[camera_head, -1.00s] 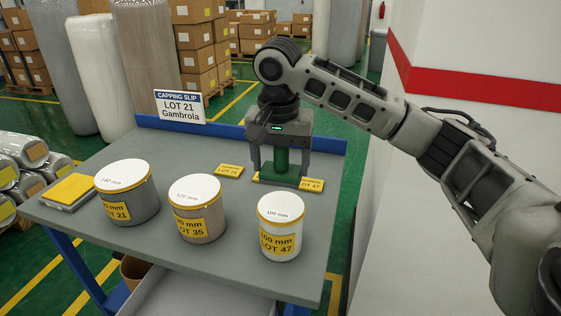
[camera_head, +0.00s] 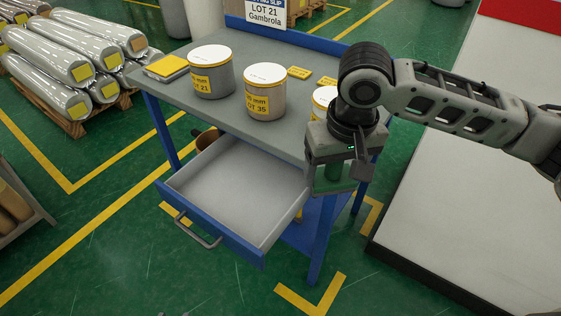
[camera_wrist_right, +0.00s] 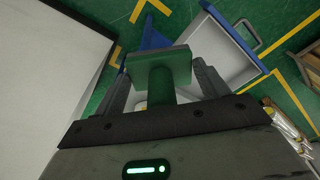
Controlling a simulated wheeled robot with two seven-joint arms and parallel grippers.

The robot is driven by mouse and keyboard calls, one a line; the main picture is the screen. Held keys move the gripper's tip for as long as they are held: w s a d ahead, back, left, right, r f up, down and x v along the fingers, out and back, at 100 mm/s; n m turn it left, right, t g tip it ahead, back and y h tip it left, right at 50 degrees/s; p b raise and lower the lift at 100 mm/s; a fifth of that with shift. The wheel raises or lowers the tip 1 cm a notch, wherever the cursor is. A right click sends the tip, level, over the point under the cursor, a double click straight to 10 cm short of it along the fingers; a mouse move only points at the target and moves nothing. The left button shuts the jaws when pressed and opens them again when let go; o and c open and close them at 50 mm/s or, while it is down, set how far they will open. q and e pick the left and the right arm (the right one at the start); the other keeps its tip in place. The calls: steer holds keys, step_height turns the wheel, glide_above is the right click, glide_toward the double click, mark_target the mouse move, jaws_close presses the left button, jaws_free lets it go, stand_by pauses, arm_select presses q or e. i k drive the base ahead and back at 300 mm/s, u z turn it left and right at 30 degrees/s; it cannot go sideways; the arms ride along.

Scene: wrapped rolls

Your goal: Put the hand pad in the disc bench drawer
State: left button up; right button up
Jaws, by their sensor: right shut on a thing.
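My right gripper (camera_head: 336,184) is shut on the green hand pad (camera_head: 334,173), held off the bench at its front right corner, right of the drawer. In the right wrist view the pad shows as a green plate on a stem (camera_wrist_right: 158,70), between the fingers of the gripper (camera_wrist_right: 160,82). The blue-fronted drawer (camera_head: 208,225) of the grey-topped disc bench (camera_head: 222,116) is pulled open and its pale inside looks empty. The drawer also shows in the right wrist view (camera_wrist_right: 238,48), beyond the pad. My left gripper is not in view.
Lidded tubs marked LOT 21 (camera_head: 211,75) and LOT 35 (camera_head: 265,95) stand on the bench; a third tub (camera_head: 323,101) is partly behind my arm. A yellow-topped block (camera_head: 166,66) lies at the left. Wrapped rolls (camera_head: 75,55) lie beyond. Floor before the drawer is clear.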

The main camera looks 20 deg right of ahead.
mark_target(235, 199)
steer(key=k, duration=1.2)
steer(key=u, duration=1.1)
steer(key=i, duration=1.7)
steer(key=z, duration=0.95)
steer(key=i, duration=0.25)
steer(key=z, duration=0.15)
